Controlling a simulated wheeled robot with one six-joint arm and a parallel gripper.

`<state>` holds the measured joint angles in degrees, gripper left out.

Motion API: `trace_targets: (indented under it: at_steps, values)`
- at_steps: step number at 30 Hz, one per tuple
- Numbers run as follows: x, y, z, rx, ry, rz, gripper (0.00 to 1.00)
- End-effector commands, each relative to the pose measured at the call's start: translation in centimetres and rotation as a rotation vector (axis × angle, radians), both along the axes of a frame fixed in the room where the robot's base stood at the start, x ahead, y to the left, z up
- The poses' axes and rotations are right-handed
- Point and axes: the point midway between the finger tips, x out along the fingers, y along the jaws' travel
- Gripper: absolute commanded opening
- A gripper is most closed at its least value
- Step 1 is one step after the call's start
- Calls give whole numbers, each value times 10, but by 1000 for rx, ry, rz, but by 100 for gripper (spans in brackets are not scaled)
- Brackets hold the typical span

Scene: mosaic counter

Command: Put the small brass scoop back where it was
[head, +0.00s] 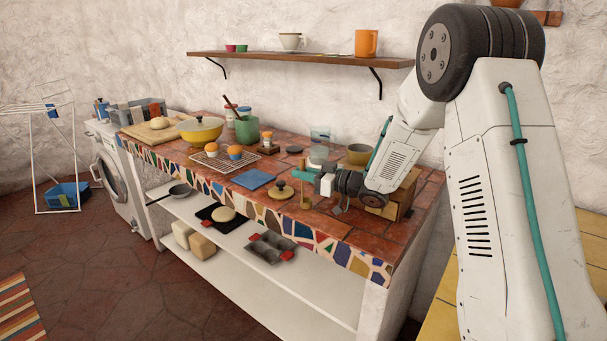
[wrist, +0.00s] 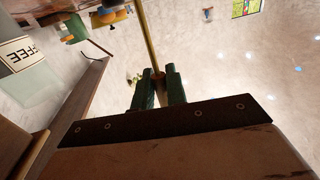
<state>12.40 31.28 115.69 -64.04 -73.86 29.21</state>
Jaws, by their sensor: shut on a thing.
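My gripper (head: 300,174) has green fingers and is low over the right part of the tiled counter. In the wrist view my gripper (wrist: 159,88) is shut on a thin brass rod, the handle of the small brass scoop (wrist: 149,40). The handle runs away from the fingers to the top edge of that view, so its far end is cut off. In the head view a small brass-coloured piece (head: 305,203) shows just below the fingers, near the counter's front edge. It appears to be part of the scoop; I cannot tell whether it touches the counter.
A coffee jar (wrist: 27,55) shows in the wrist view. A wall shelf (head: 300,59) hangs above.

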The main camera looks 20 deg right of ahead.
Motion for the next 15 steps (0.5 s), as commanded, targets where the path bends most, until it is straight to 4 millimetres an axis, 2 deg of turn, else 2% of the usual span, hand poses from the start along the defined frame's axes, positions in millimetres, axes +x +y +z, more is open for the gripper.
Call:
trace_targets:
  at_steps: [3,4,6,15]
  values:
    - [0,0,-3,0,0,0,0]
    - [0,0,-3,0,0,0,20]
    - [0,0,-3,0,0,0,36]
    - [0,0,-1,0,0,0,36]
